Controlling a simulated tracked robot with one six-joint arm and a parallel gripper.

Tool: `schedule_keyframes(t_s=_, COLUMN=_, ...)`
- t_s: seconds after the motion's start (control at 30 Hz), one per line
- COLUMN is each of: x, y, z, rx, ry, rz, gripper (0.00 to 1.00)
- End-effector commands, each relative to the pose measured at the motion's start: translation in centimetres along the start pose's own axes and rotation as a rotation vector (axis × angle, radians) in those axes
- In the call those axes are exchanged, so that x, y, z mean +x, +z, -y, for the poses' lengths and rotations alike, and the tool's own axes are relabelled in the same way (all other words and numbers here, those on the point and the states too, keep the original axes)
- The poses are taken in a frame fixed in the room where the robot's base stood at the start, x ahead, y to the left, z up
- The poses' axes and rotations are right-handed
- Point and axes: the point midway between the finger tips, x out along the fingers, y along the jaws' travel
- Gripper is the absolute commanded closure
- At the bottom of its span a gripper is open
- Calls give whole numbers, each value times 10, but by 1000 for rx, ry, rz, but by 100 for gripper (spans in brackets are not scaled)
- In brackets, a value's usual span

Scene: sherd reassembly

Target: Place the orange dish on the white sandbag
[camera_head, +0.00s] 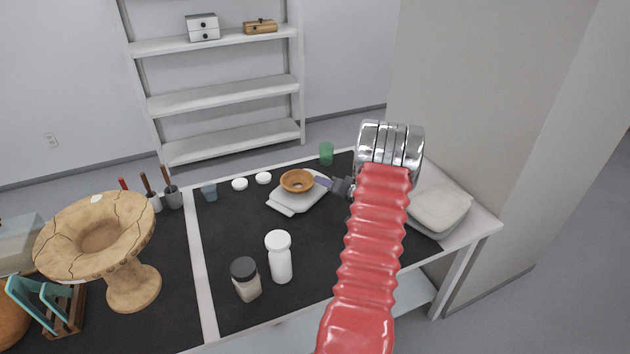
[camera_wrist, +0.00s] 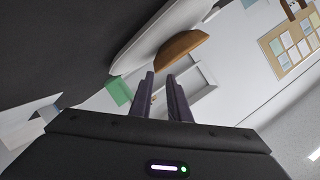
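The orange dish (camera_head: 297,180) sits upright on a flat white scale-like base (camera_head: 285,208) on the black mat. The dish also shows in the wrist view (camera_wrist: 181,50), tilted by the camera's angle, on the white base (camera_wrist: 160,30). The white sandbag (camera_head: 440,207), a pale cushion-like pad, lies at the table's right end with nothing on it. My gripper (camera_head: 322,184) is just right of the dish, fingers pointing toward it. In the wrist view my gripper (camera_wrist: 161,76) has its two dark fingers apart, with nothing between them. The fingertips appear short of the dish.
A green cup (camera_head: 326,153) stands behind the dish. A white bottle (camera_head: 279,257) and a dark-lidded jar (camera_head: 245,279) stand in front. Two small white lids (camera_head: 240,184) lie to the left. A large cracked pottery vessel (camera_head: 134,284) stands on the left half.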

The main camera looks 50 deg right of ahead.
Motion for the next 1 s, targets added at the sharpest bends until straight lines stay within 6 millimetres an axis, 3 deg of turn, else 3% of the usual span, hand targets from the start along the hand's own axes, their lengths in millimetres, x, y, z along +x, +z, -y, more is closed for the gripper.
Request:
schedule_keyframes(t_s=0.1, x=-22, y=-1, z=0, rx=1, ry=1, rz=-3, gripper=84)
schedule_keyframes(t_s=0.33, x=-46, y=0, z=0, rx=0, ry=0, rz=-2, gripper=84)
schedule_keyframes(t_s=1.0, x=-50, y=0, z=0, rx=0, ry=-1, rz=0, gripper=84)
